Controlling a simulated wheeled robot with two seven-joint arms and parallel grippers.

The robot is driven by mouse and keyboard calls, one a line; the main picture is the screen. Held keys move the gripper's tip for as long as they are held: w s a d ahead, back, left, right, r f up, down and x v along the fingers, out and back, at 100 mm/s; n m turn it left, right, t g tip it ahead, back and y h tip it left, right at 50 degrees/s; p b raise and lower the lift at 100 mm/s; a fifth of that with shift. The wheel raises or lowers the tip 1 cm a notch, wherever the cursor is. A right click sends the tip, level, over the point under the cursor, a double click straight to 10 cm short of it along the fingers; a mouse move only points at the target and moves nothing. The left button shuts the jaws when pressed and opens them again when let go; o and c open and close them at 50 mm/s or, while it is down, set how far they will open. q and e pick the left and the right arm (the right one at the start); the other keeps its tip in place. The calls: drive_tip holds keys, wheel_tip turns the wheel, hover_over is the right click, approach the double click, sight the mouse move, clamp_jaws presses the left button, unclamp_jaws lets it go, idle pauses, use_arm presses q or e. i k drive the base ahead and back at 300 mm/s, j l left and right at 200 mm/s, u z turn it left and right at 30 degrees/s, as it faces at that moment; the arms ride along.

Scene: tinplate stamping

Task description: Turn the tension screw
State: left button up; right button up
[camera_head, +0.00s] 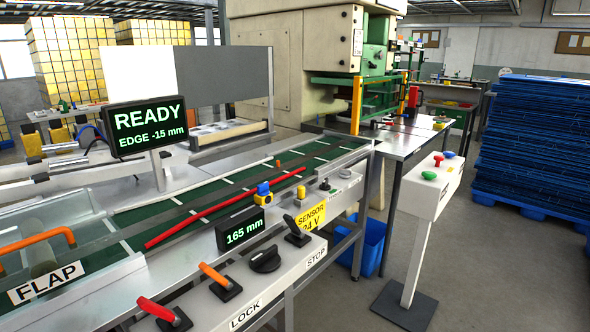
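Neither of my grippers shows in the head view. No part is labelled as the tension screw, and I cannot tell which one it is. A ribbed black knob (265,260) sits on the grey front panel, below a small display (241,232) reading "165 mm". A black lever switch (297,231) stands to its right and an orange lever (216,277) to its left. A larger screen (147,127) reads "READY, EDGE -15 mm". A green belt (190,200) with white cross lines runs behind the panel. A long red bar (224,208) lies along it.
A red lever (161,311) stands near the panel's left end. An orange handle (38,241) is above the FLAP label. A blue and yellow sensor block (264,193) is beside the belt. A button pedestal (424,190) and stacked blue pallets (535,140) stand right.

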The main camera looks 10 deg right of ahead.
sight(324, 186)
drive_tip(key=i+l+u, duration=0.3)
drive_tip(key=l, duration=0.15)
drive_tip(key=i+l+u, duration=0.2)
drive_tip(key=l+u, duration=0.15)
drive_tip(key=l, duration=0.15)
drive_tip(key=i+l+u, duration=0.15)
drive_tip(key=l+u, duration=0.15)
drive_tip(key=l, duration=0.25)
drive_tip(key=l+u, duration=0.3)
drive_tip(key=l, duration=0.25)
drive_tip(key=i+l+u, duration=0.1)
drive_tip(key=l+u, duration=0.25)
drive_tip(key=l, duration=0.3)
